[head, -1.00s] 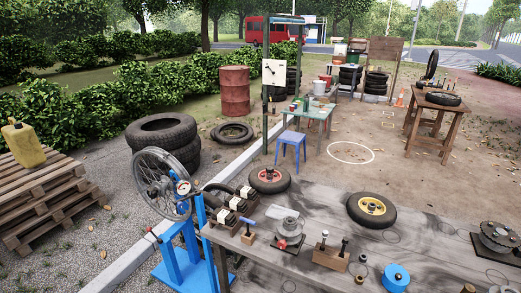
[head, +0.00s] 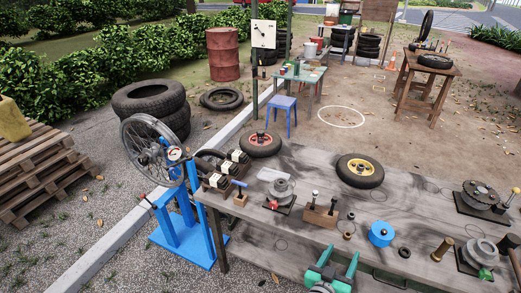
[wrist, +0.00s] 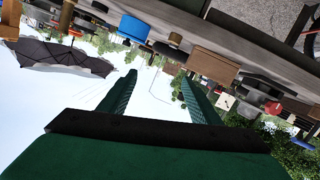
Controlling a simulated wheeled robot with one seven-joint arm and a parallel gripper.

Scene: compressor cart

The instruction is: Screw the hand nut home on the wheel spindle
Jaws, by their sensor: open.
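My gripper (head: 338,258) shows at the bottom of the head view, with two green fingers apart and nothing between them. It is near the table's front edge. The wrist view also shows the open, empty fingers (wrist: 160,92). I cannot tell for certain which part is the hand nut or which is the wheel spindle. A small brown nut-like part (head: 348,235) and a dark ring (head: 404,252) lie on the table, beyond and right of my gripper. A wheel with a yellow hub (head: 360,169) and a wheel with a red hub (head: 260,143) lie farther back.
The grey table (head: 310,165) also bears a blue cylinder (head: 381,234), a wooden block with upright pegs (head: 320,215), a wooden peg (head: 442,249) and dark disc hubs (head: 484,195) at right. A blue stand (head: 186,225) with a spoked wheel is at left.

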